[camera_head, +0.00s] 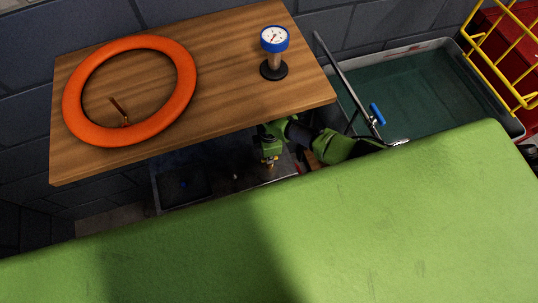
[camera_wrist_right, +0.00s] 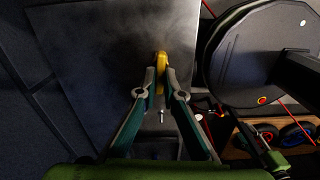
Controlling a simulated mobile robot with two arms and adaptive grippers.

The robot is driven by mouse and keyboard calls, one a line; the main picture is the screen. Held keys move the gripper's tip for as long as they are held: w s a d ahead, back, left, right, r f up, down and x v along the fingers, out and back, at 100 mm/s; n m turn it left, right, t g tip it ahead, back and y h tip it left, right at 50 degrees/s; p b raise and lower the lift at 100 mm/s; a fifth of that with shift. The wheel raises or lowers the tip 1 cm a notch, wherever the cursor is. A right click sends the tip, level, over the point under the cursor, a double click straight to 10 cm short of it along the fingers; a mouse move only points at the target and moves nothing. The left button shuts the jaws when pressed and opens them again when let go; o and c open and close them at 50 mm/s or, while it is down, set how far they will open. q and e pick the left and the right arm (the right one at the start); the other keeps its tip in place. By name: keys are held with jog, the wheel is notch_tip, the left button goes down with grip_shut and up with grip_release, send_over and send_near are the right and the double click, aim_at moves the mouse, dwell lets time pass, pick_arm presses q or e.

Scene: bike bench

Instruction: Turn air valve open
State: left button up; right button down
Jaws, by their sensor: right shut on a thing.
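In the right wrist view a small yellow valve handle (camera_wrist_right: 161,62) stands in front of a grey metal plate. The two fingers of my right gripper (camera_wrist_right: 160,80) close on it from both sides near its lower end. In the head view my right gripper (camera_head: 269,163) is below the front edge of the wooden bench, pointing down. The valve is too small and covered there to make out clearly. My left gripper is not in view.
The wooden bench top (camera_head: 225,95) carries an orange tire ring (camera_head: 178,62) and a pressure gauge (camera_head: 274,40) on a stand. A dark green bin (camera_head: 430,90) stands at the right. A large round grey part (camera_wrist_right: 235,60) is close to the right of the gripper.

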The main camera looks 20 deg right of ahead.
jog(key=shift+s+d+f, duration=0.1)
jog(key=shift+d, duration=0.4)
jog(key=c, duration=2.2)
grip_release()
jog(key=shift+o, duration=0.2)
jog(key=shift+s, duration=0.1)
jog(key=shift+a, duration=0.1)
jog(key=shift+a+r, duration=0.15)
jog(key=shift+r, duration=0.1)
notch_tip(320, 180, up, 12)
jog(key=shift+d, duration=0.2)
